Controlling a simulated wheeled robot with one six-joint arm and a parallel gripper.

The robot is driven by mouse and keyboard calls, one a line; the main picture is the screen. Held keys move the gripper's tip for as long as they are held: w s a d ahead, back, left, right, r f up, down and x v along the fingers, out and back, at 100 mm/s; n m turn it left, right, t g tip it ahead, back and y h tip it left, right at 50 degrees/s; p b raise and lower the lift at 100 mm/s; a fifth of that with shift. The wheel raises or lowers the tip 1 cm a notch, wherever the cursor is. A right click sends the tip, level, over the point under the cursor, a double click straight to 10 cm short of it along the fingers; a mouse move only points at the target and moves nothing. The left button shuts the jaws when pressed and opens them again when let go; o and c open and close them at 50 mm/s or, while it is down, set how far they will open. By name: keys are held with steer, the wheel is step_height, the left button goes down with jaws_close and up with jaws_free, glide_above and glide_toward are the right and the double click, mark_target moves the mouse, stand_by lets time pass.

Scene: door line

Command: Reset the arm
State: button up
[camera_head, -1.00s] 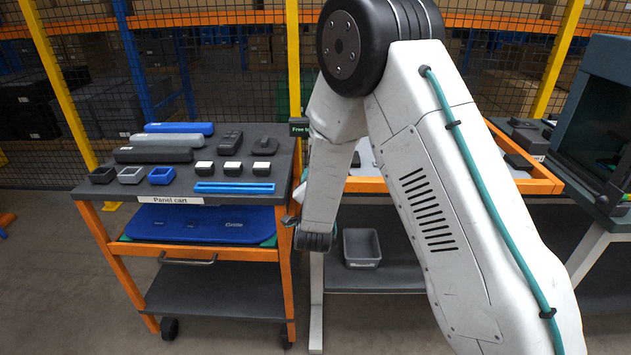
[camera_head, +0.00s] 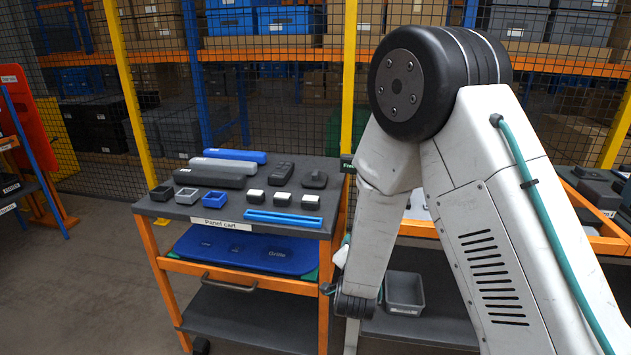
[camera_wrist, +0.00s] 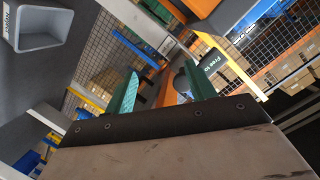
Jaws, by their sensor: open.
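My white arm with a black joint (camera_head: 440,85) fills the right half of the head view. Its lower link reaches down between the panel cart (camera_head: 225,224) and the bench behind it. In the head view the arm's dark lower end (camera_head: 356,300) is beside the cart's right post, and my gripper's fingers are mostly hidden there. In the wrist view my gripper (camera_wrist: 160,92) shows two green-padded fingers standing well apart. I see nothing held between them; the space behind them shows orange frame parts and mesh.
The cart top holds a blue bar (camera_head: 284,218), small trays (camera_head: 215,199) and dark devices. A grey bin (camera_head: 404,292) sits on the bench's lower shelf, close right of my arm's end. A mesh fence stands behind. A red panel (camera_head: 40,140) stands at far left; floor between is clear.

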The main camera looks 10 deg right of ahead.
steer(key=s+a+f+n+g+y, duration=0.4)
steer(key=s+f+g, duration=0.1)
steer(key=g, duration=0.1)
steer(key=s+r+n+g+y, duration=0.1)
steer(key=s+r+n+g, duration=0.3)
steer(key=s, duration=0.4)
steer(key=s+d+r+n+g, duration=0.1)
steer(key=s+d+r, duration=0.3)
steer(key=s+r, duration=0.3)
steer(key=s+d+r+n+g, duration=0.1)
steer(key=s+d+r, duration=0.3)
steer(key=s+r, duration=0.4)
steer(key=s+d+r+n+g+h, duration=0.1)
steer(key=s+d+r, duration=0.2)
steer(key=s+r, duration=0.5)
steer(key=shift+s+d, duration=0.4)
steer(key=shift+s, duration=0.55)
steer(key=shift+r, duration=0.1)
